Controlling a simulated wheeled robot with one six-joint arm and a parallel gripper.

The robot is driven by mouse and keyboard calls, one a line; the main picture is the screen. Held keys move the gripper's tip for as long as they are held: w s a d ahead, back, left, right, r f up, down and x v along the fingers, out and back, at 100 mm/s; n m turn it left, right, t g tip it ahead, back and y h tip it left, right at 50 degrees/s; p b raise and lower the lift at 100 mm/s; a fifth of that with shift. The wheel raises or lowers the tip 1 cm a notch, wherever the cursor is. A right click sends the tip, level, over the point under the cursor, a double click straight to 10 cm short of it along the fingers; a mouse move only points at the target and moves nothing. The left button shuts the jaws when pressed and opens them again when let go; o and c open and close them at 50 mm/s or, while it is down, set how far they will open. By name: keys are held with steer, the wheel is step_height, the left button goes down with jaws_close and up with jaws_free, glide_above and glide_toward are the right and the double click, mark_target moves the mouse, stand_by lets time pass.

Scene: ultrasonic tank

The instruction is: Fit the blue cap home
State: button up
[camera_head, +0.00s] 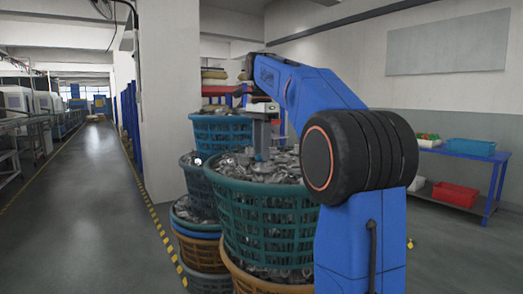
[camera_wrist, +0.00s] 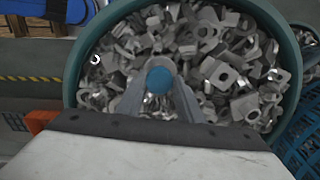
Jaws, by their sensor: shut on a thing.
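The blue cap (camera_wrist: 160,81) shows as a round blue disc between the fingertips in the wrist view. My gripper (camera_wrist: 160,76) is shut on it and points down over the teal basket of metal parts. In the head view my gripper (camera_head: 262,152) hangs over the same basket (camera_head: 262,205), near its far side. Whether the cap touches the metal parts I cannot tell. No seat for the cap can be made out in either view.
More stacked baskets (camera_head: 198,188) stand behind and left of the teal one. A blue table (camera_head: 462,154) with a blue tray (camera_head: 471,147) and a red bin (camera_head: 455,194) is at the right. A pillar (camera_head: 168,100) stands behind. The left aisle is clear.

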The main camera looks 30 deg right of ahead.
steer(key=shift+f, duration=0.9)
stand_by(2.9)
steer(key=o, duration=1.1)
steer(key=shift+c, duration=0.2)
steer(key=shift+r, duration=3.75)
